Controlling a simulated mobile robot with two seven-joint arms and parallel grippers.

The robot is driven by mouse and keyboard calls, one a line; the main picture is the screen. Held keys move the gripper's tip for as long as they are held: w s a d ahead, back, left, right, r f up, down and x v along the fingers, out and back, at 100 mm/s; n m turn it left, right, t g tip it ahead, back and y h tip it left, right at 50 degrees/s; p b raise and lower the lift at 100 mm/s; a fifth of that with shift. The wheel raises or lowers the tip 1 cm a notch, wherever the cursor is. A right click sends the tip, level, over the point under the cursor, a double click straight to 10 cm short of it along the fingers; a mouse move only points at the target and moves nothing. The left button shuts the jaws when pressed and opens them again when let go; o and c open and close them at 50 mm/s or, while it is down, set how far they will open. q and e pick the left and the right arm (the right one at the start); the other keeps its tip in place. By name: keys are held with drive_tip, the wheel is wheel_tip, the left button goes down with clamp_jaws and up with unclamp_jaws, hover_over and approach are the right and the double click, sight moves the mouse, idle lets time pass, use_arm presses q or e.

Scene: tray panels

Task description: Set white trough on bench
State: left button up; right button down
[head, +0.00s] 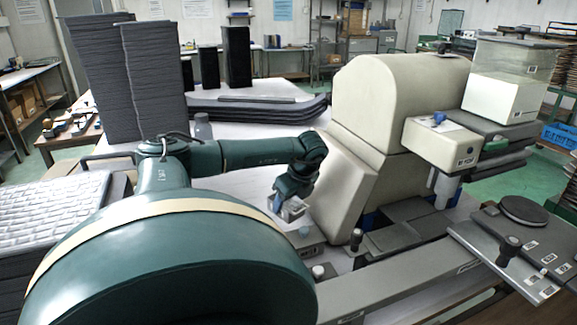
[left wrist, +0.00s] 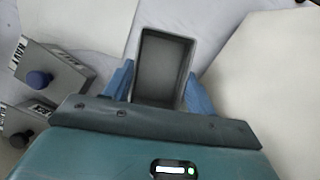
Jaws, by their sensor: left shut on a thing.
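In the head view my left gripper (head: 284,205) holds the trough (head: 293,211) beside the beige machine, near the white bench top (head: 240,183). I cannot tell whether the trough touches the bench. My right gripper is not in view.
The large beige machine (head: 385,100) stands close right of the gripper. Tall dark stacks (head: 153,80) and flat dark panels (head: 255,107) stand behind on the bench.

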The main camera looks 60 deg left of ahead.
use_arm(q)
drive_tip(key=shift+f+b, duration=0.7)
drive_tip(key=shift+f, duration=1.3)
drive_tip(key=shift+f, duration=0.2)
drive_tip(key=o, duration=1.2)
drive_tip(key=shift+c, duration=0.2)
drive_tip(key=shift+r, duration=0.5)
drive_tip(key=p+v, duration=0.1)
drive_tip(key=v, duration=1)
drive_tip(key=shift+d+r+p, duration=0.15)
drive_tip(key=shift+p, duration=0.15)
